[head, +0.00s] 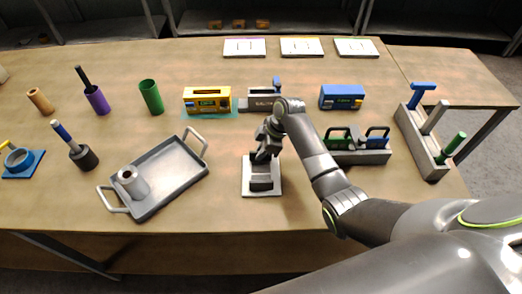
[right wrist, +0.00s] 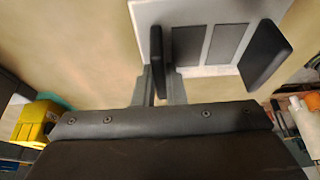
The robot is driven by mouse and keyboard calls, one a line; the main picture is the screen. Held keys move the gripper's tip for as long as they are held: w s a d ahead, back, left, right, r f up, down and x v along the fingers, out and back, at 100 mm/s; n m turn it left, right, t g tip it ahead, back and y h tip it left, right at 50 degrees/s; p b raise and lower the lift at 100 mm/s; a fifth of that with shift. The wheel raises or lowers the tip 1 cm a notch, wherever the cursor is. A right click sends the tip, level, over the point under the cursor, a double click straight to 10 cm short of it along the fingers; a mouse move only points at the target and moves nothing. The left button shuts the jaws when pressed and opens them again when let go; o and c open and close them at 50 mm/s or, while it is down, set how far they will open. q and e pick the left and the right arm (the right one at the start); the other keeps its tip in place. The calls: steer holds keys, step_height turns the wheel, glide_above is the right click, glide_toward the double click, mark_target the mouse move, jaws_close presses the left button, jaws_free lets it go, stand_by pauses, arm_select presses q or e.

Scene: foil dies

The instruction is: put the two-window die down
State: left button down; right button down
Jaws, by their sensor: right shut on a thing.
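My right gripper (head: 262,160) points down over a white square plate (head: 249,190) near the table's front middle. In the right wrist view its two dark fingers (right wrist: 212,62) stand apart. Between them is the two-window die (right wrist: 208,45), a light face with two dark grey rectangles side by side. It is held low over the plate or rests on it; I cannot tell which. The plate's pale edge also shows in the wrist view (right wrist: 143,18). The gripper hides part of the die in the head view. My left gripper is not in view.
A grey tray (head: 172,188) with a grey cylinder lies left of the plate. A rack (head: 362,157) with green and blue handles stands right, partly behind my arm. Yellow (head: 207,101) and blue (head: 342,97) boxes stand behind. Table is bare in front of the plate.

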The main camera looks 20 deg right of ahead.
steer(key=c, duration=1.5)
jaws_free()
steer(key=shift+f, duration=0.1)
steer(key=shift+r, duration=0.2)
steer(key=b+v, duration=0.2)
steer(key=v, duration=1)
steer(key=shift+s+f, duration=0.1)
steer(key=shift+f, duration=0.05)
